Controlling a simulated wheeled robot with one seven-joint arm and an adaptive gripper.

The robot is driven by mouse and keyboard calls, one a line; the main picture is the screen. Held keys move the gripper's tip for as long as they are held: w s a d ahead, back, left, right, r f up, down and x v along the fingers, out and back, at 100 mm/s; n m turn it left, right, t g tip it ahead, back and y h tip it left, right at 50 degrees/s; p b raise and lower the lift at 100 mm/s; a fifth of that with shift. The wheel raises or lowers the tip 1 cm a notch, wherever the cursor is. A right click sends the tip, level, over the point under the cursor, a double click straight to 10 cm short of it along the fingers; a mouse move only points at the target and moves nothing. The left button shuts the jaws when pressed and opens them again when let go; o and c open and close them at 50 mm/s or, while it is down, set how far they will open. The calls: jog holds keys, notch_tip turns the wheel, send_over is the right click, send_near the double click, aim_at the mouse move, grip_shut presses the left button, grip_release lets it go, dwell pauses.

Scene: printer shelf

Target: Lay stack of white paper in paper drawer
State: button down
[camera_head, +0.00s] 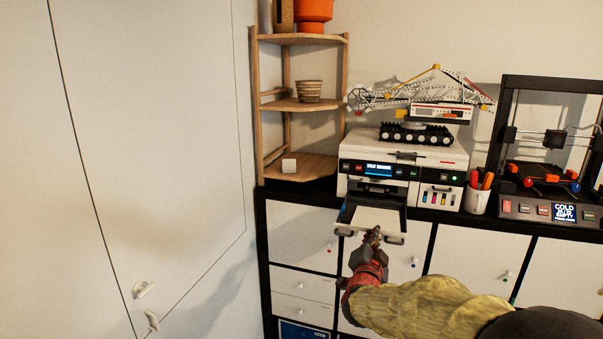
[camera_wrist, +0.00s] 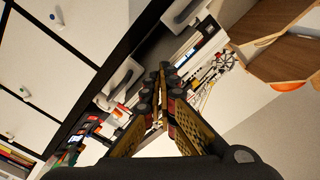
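The paper drawer (camera_head: 344,216) is pulled out from the front of the white printer (camera_head: 452,155). A flat white surface (camera_head: 374,218) shows in the drawer; I cannot tell whether it is the paper stack or the drawer floor. My gripper (camera_head: 372,236) is at the drawer's front edge, between its two front corners. In the wrist view my gripper's fingers (camera_wrist: 158,74) lean together with their tips very close. I cannot make out any paper between them. A pale front piece of the drawer (camera_wrist: 121,84) shows beside the fingers there.
A crane model (camera_head: 415,133) stands on the printer. A pen cup (camera_head: 477,200) and a 3D printer (camera_head: 546,208) stand to its right. A wooden corner shelf (camera_head: 305,105) stands to its left. White cabinet doors (camera_head: 470,252) lie below.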

jog(key=shift+b+x, duration=0.9)
jog(key=shift+x, duration=1.45)
dwell(0.4)
jog(key=shift+s, duration=0.1)
jog(key=b+v, duration=0.2)
jog(key=v, duration=0.4)
jog(key=shift+s, duration=0.4)
jog(key=shift+a, duration=0.2)
